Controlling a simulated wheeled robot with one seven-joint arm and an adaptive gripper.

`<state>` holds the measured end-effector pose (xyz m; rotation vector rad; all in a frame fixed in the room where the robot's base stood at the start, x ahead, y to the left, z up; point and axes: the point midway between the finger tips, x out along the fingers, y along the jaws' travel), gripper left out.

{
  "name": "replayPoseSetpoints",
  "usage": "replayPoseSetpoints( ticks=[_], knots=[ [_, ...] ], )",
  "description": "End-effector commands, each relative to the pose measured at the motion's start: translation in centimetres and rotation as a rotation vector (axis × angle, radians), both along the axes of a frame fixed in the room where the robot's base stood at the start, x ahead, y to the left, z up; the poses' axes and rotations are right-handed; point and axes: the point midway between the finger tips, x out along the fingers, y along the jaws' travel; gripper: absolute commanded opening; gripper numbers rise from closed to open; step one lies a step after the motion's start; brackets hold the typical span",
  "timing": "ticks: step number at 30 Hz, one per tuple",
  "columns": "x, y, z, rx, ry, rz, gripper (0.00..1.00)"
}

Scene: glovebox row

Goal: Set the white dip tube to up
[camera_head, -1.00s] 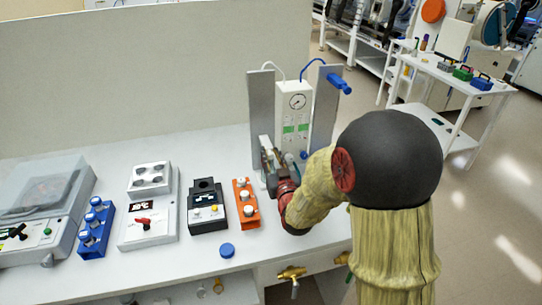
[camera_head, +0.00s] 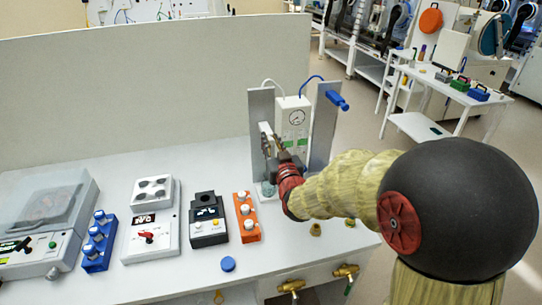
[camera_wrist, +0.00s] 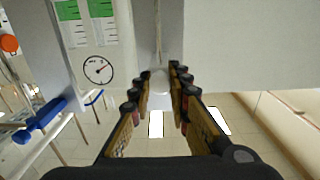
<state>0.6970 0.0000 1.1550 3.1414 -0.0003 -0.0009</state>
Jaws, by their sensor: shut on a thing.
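The white dip tube (camera_wrist: 157,40) shows in the wrist view as a thin pale upright line running to my fingertips. In the head view my gripper (camera_head: 274,146) is raised above the bench, in front of the gap between two grey upright plates. A white hose (camera_head: 272,84) curves over the top there. The white panel with a round gauge (camera_head: 296,117) stands just right of my gripper; the gauge (camera_wrist: 98,69) also shows in the wrist view.
A blue valve (camera_head: 337,100) sticks out from the right plate (camera_head: 322,125). An orange block with white knobs (camera_head: 246,217), a black device (camera_head: 207,220) and a blue cap (camera_head: 228,264) lie left of my arm. The bench front between them is clear.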

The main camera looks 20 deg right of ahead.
Motion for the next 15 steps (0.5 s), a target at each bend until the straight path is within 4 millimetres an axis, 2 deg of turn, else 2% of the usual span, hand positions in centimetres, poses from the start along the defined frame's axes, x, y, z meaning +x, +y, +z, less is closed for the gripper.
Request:
replayPoseSetpoints(
  ticks=[1,6,10,15],
  knots=[
    [0.0,0.0,2.3,0.0,-0.011,0.0,0.0],
    [0.0,0.0,6.1,0.0,-0.009,0.0,0.0],
    [0.0,0.0,8.1,0.0,-0.007,0.0,0.0],
    [0.1,0.0,9.4,0.0,-0.005,0.0,0.0]
  ],
)
